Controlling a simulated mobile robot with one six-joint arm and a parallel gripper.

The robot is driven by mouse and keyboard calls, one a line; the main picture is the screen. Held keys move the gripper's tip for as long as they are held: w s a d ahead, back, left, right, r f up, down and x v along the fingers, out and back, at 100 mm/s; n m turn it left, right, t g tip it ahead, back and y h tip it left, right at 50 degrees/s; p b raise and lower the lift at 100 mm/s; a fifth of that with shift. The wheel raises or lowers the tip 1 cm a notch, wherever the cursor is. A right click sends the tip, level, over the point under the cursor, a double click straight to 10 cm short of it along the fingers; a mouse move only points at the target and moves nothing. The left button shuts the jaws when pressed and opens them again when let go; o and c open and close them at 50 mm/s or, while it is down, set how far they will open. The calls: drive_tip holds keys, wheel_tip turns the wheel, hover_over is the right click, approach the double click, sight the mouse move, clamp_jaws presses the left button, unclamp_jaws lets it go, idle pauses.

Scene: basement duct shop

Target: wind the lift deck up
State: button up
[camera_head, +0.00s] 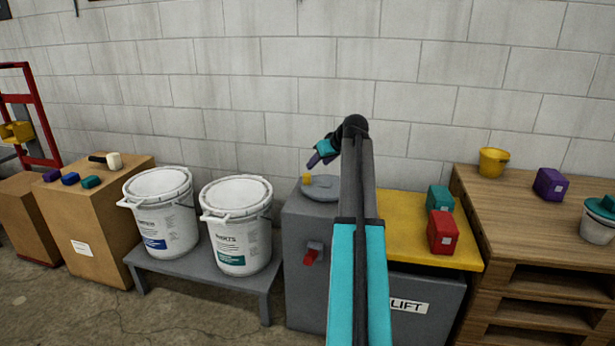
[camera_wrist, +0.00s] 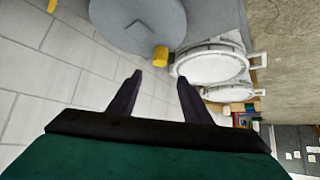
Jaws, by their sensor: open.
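The lift is a grey cabinet with a "LIFT" label (camera_head: 408,306). Its yellow deck (camera_head: 408,247) carries a teal block (camera_head: 440,198) and a red block (camera_head: 443,232). A round grey crank wheel (camera_head: 325,191) with an upright yellow knob (camera_head: 307,179) lies on the cabinet's left part. A red lever (camera_head: 310,257) is on the front. My gripper (camera_head: 316,160) is open and empty, above the wheel near the knob. In the wrist view, the knob (camera_wrist: 160,56) shows just beyond the open fingertips (camera_wrist: 159,75), on the wheel's rim (camera_wrist: 130,20). My arm hides part of the cabinet and deck.
Two white buckets (camera_head: 165,215) (camera_head: 236,225) stand on a low grey bench left of the lift. A cardboard box (camera_head: 85,225) bears small blocks and a mallet. Wooden pallets (camera_head: 540,215) at right hold a yellow bucket (camera_head: 493,161) and a purple block (camera_head: 550,184). A block wall is behind.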

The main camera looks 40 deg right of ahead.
sight(307, 174)
drive_tip(key=b+x, duration=0.2)
drive_tip(key=x, duration=1)
drive_tip(key=shift+w+d+f+b, duration=0.1)
drive_tip(key=shift+w+f+b, duration=0.15)
drive_tip(key=shift+f+b, duration=0.1)
drive_tip(key=shift+r, duration=0.1)
clamp_jaws()
drive_tip(key=shift+d, duration=0.3)
drive_tip(key=shift+a, duration=0.3)
